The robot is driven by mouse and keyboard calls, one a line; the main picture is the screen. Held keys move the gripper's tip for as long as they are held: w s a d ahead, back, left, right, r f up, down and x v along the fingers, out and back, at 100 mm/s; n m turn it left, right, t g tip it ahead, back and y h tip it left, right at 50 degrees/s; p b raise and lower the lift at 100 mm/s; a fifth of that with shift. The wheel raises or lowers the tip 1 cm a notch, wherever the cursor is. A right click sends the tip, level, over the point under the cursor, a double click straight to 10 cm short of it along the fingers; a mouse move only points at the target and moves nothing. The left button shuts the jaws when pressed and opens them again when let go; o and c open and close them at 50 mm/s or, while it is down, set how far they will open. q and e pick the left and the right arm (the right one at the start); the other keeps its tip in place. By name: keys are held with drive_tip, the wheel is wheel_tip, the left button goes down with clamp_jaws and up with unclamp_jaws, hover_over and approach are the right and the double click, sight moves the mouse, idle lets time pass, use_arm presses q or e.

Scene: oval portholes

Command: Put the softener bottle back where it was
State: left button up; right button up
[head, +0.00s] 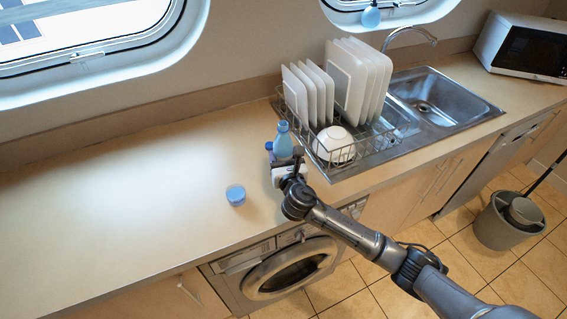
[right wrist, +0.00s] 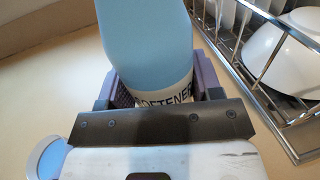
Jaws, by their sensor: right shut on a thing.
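The softener bottle (head: 283,140) is light blue and stands about upright over the counter, just left of the dish rack. It also fills the top middle of the right wrist view (right wrist: 150,40), where part of a "SOFTENER" label shows. My right gripper (head: 283,155) is shut on the bottle, with a finger on each side of its labelled part in the right wrist view (right wrist: 155,90). The bottle's lower end is hidden behind the gripper, so I cannot tell whether it touches the counter. My left gripper is not in view.
A small blue cup-like thing (head: 236,195) stands on the counter left of my gripper. The dish rack (head: 345,155) with plates and a white bowl (head: 334,143) is close on the right, beside the sink (head: 440,98). The left counter is clear.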

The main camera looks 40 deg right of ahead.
drive_tip(key=shift+f, duration=1.2)
drive_tip(key=shift+f, duration=0.1)
drive_tip(key=o, duration=1.3)
drive_tip(key=shift+f, duration=0.1)
drive_tip(key=shift+s, duration=0.2)
drive_tip(key=v, duration=1.1)
drive_tip(key=shift+s+a, duration=0.2)
drive_tip(key=shift+s, duration=0.15)
